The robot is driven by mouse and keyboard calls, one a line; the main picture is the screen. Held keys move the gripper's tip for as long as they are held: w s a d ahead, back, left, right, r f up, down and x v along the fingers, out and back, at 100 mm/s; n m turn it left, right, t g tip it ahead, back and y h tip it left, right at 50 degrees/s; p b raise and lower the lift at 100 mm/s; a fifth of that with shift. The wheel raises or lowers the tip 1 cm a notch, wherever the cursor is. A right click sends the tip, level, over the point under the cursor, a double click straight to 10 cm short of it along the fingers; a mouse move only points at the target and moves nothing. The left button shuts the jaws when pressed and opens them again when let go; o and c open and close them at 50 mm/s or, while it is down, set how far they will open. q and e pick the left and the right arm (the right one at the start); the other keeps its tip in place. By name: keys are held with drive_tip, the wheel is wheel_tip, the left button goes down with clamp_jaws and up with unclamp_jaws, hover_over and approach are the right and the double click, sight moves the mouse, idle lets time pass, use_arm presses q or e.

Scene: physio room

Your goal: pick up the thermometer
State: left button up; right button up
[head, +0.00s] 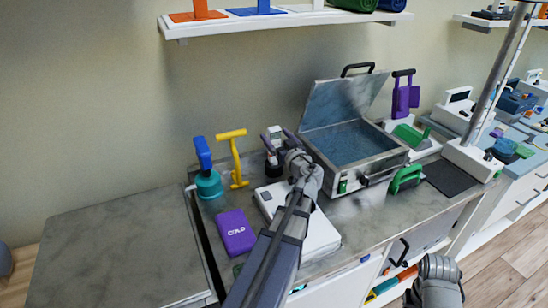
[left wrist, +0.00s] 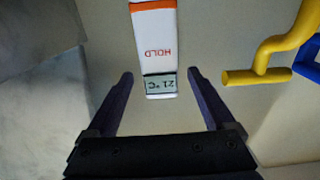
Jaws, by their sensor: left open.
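The thermometer is a white device with an orange band, the word HOLD and a small display reading 21 °C. In the left wrist view the thermometer (left wrist: 155,45) is at the top centre, its display end near the gap between my fingertips. In the head view the thermometer (head: 275,131) shows small, partly hidden by my left gripper. My left gripper (head: 276,140) is open, its two dark fingers on either side of the thermometer's line; in the left wrist view the gripper (left wrist: 160,76) shows no contact with it.
A yellow T-shaped tool (head: 235,158) and a teal-and-blue bottle (head: 207,175) stand left of the gripper. An open metal case (head: 345,165) stands close on the right. A white flat device (head: 318,232) and a purple box (head: 235,231) lie in front. The left counter (head: 115,240) is clear.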

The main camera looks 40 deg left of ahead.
use_arm(q)
drive_tip(key=x, duration=0.5)
drive_tip(key=shift+a+r, duration=0.1)
drive_tip(key=shift+c, duration=0.4)
clamp_jaws()
idle(0.4)
